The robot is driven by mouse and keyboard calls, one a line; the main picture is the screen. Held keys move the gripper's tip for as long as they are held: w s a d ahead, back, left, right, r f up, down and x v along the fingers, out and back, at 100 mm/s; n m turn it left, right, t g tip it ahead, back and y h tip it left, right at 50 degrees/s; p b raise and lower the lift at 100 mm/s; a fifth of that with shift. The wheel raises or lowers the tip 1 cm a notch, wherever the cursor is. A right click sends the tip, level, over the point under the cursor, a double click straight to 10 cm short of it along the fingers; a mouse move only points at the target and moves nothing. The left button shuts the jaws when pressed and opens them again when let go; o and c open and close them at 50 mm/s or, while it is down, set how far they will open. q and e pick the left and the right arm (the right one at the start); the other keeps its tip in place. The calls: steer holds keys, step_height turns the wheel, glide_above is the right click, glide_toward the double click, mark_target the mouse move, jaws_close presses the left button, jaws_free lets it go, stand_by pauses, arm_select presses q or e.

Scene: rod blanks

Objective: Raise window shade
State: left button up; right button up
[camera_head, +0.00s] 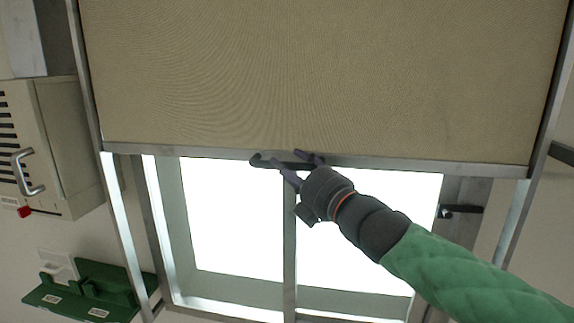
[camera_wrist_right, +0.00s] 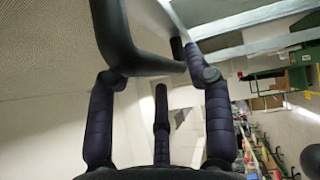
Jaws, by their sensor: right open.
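The beige window shade (camera_head: 320,70) covers the upper part of the window, with a grey metal bar (camera_head: 430,165) along its lower edge. A black handle (camera_head: 262,160) sits at the middle of that bar. My right gripper (camera_head: 299,168) is at the handle, its dark purple fingers open on either side of it, partly hiding it. In the right wrist view the handle (camera_wrist_right: 118,45) curves between the spread fingers (camera_wrist_right: 160,85); whether they touch it I cannot tell. My left gripper is not in view.
Below the shade is the bright window (camera_head: 235,220) in a metal frame, with a black latch (camera_head: 460,209) at right. A beige cabinet (camera_head: 50,145) with a metal handle stands at left, above a green bracket (camera_head: 90,290). Shelving (camera_wrist_right: 265,100) shows behind in the wrist view.

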steer(key=v, duration=1)
steer(key=shift+s, duration=0.1)
steer(key=w+a+f+m+g+h+b, duration=0.1)
steer(key=w+f+m+g+b, duration=0.2)
steer(key=f, duration=1.1)
steer(key=w+a+f+m+h+b, duration=0.15)
steer(key=w+f+m, duration=0.35)
steer(key=f, duration=0.9)
step_height(320, 180, down, 27)
steer(key=d+m+g+h+b, duration=0.25)
steer(key=m+g+b, duration=0.2)
steer(key=m, duration=0.25)
steer(key=s+d+f+m+g+h+b, duration=0.1)
steer(key=s+f+m+g+b, duration=0.25)
steer(key=f, duration=0.85)
steer(key=s+d+f+m+b, duration=0.15)
steer(key=s+f+m, duration=0.4)
steer(key=f, duration=0.75)
steer(key=s+f+m+g+h+b, duration=0.1)
steer(key=s+f+m+g+b, duration=0.3)
steer(key=s+f, duration=1.1)
steer(key=s, duration=0.3)
steer(key=shift+s+f+m+g, duration=0.2)
steer(key=shift+f+m+g, duration=0.05)
steer(key=shift+m+g, duration=0.15)
